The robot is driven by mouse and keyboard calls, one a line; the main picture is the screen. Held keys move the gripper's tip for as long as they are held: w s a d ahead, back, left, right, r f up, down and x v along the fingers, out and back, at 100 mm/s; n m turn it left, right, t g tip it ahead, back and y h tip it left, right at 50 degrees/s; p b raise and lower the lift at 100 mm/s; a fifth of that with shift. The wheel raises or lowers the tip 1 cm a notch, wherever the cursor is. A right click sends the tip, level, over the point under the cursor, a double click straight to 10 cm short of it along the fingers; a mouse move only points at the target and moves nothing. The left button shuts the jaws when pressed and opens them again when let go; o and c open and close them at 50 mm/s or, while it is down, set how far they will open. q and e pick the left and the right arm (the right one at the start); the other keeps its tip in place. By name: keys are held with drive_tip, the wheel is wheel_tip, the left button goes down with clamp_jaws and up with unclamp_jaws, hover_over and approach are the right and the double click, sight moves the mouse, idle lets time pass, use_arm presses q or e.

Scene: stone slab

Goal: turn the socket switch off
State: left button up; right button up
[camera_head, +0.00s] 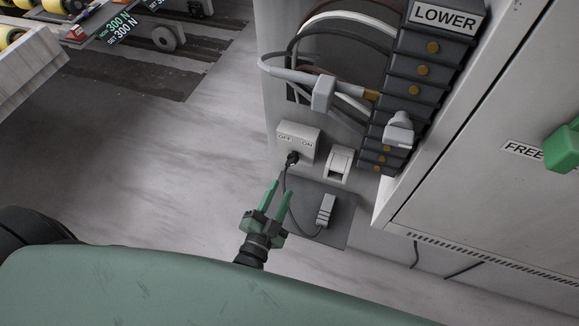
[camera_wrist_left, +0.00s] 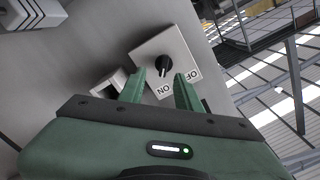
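The socket switch is a pale box (camera_head: 308,146) with OFF and ON labels and a black rotary knob (camera_head: 292,157), on the light panel. In the left wrist view the box (camera_wrist_left: 178,48) lies just beyond my fingers. Its black knob (camera_wrist_left: 161,66) seems to have its light mark towards ON, but it is small. My left gripper (camera_head: 281,188) is open and empty, below the switch in the head view. Its two green fingers (camera_wrist_left: 159,80) are apart, either side of the knob's line and short of it. My right gripper is not in view.
A dark terminal column (camera_head: 414,94) with cables and a grey plug (camera_head: 398,130) stands right of the switch. A white fitting (camera_head: 338,163) sits close beside it. A thin dark cable hangs near my fingers. The cabinet door (camera_head: 480,180) bears a green block (camera_head: 563,150).

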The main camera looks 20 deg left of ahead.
sight(290, 165)
use_arm(q)
drive_tip(key=w, duration=0.7)
drive_tip(key=shift+w+r, duration=0.25)
drive_tip(key=shift+r, duration=0.1)
clamp_jaws()
